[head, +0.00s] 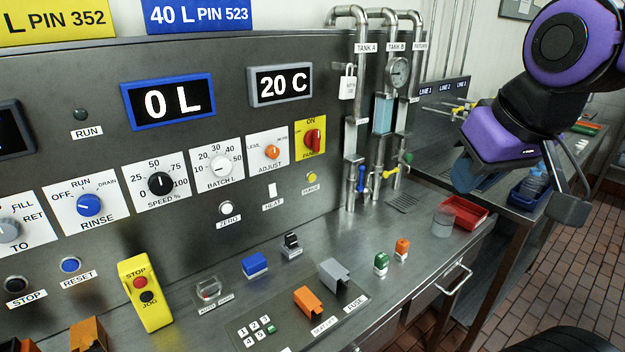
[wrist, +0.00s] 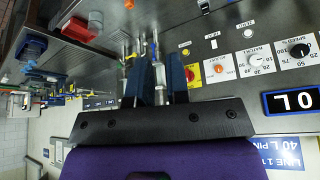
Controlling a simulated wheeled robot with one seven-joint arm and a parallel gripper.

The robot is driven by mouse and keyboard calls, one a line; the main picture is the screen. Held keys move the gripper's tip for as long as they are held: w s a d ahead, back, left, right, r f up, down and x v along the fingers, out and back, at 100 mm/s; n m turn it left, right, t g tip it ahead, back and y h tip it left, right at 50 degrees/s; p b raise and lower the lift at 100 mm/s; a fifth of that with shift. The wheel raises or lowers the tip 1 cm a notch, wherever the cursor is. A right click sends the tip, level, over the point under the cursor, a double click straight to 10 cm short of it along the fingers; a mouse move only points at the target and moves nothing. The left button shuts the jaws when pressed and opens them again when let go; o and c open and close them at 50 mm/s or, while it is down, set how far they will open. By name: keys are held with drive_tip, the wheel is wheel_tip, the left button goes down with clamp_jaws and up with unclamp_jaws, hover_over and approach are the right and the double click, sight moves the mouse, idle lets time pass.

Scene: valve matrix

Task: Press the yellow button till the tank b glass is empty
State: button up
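The yellow button (head: 311,178) is small and round, on the steel panel below the red and yellow switch; its label looks like "PURGE". It also shows in the wrist view (wrist: 186,52). The tank B glass (head: 383,114) is in the pipework right of the panel, under a gauge, and shows light blue liquid. My gripper (head: 520,192) hangs at the right of the head view, well apart from the button and right of the tanks. In the wrist view its two dark blue fingers (wrist: 159,78) stand apart with nothing between them.
A blue valve handle (head: 361,178) and a yellow one (head: 390,173) sit below the tanks. The counter holds a clear beaker (head: 443,222), a red tray (head: 466,211), small green and orange blocks, and a yellow stop box (head: 145,294). Space before the button looks clear.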

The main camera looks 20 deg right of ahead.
clamp_jaws()
idle(0.9)
idle(0.4)
